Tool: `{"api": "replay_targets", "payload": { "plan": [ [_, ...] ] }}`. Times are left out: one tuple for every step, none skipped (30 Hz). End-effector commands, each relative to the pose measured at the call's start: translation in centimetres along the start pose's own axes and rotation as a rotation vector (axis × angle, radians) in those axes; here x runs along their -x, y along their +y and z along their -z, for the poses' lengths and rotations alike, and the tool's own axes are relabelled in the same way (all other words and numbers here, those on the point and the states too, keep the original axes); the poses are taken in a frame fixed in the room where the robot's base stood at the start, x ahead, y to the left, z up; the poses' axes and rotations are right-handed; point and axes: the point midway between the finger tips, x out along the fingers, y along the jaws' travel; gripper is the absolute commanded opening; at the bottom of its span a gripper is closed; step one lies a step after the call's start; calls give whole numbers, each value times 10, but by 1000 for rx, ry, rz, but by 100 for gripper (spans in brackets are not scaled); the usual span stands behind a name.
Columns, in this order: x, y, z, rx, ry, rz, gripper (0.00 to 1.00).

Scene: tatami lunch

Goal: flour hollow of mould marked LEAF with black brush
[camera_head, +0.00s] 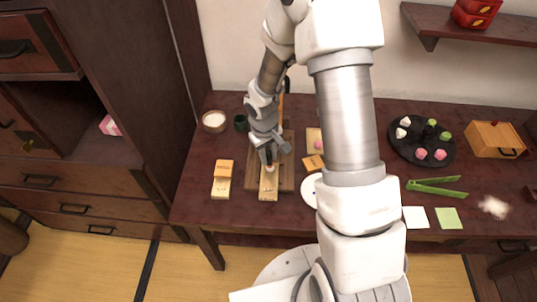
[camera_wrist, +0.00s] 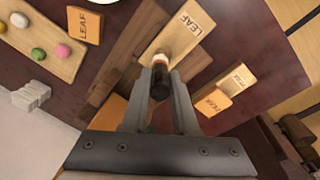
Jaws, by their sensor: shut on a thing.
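The mould marked LEAF (camera_wrist: 185,32) is a pale wooden slab on a dark wooden board (camera_wrist: 139,45); it also shows in the head view (camera_head: 268,188). My gripper (camera_wrist: 160,90) is shut on the black brush (camera_wrist: 160,82), with one finger on each side of its dark handle. The brush's pale tip is over the mould's end nearest my gripper in the wrist view. The brush covers that end, so I cannot see the hollow clearly or tell whether the bristles touch it. In the head view, my gripper (camera_head: 268,156) is just above the mould's far end.
A bowl of white stuff (camera_head: 214,121) and a dark green cup (camera_head: 241,123) stand at the back left. Another mould pair (camera_head: 222,180) lies left of the board. An orange LEAF block (camera_wrist: 85,25) lies near a tray of sweets (camera_wrist: 20,38). Green tongs (camera_head: 437,188) lie right.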

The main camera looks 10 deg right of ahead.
Motion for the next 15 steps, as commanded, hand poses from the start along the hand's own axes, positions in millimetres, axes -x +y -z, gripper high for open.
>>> {"api": "replay_targets", "payload": {
  "plan": [
    [-2, 0, 0, 0, 0, 0, 0],
    [-2, 0, 0, 0, 0, 0, 0],
    [-3, 0, 0, 0, 0, 0, 0],
    [-3, 0, 0, 0, 0, 0, 0],
    [-4, 0, 0, 0, 0, 0, 0],
    [-4, 0, 0, 0, 0, 0, 0],
    [-5, -1, 0, 0, 0, 0, 0],
    [-5, -1, 0, 0, 0, 0, 0],
    [-6, -1, 0, 0, 0, 0, 0],
    [-6, -1, 0, 0, 0, 0, 0],
    [-7, -1, 0, 0, 0, 0, 0],
    [-7, -1, 0, 0, 0, 0, 0],
    [-8, -1, 0, 0, 0, 0, 0],
    [-8, -1, 0, 0, 0, 0, 0],
    [-9, -1, 0, 0, 0, 0, 0]
  ]
}}
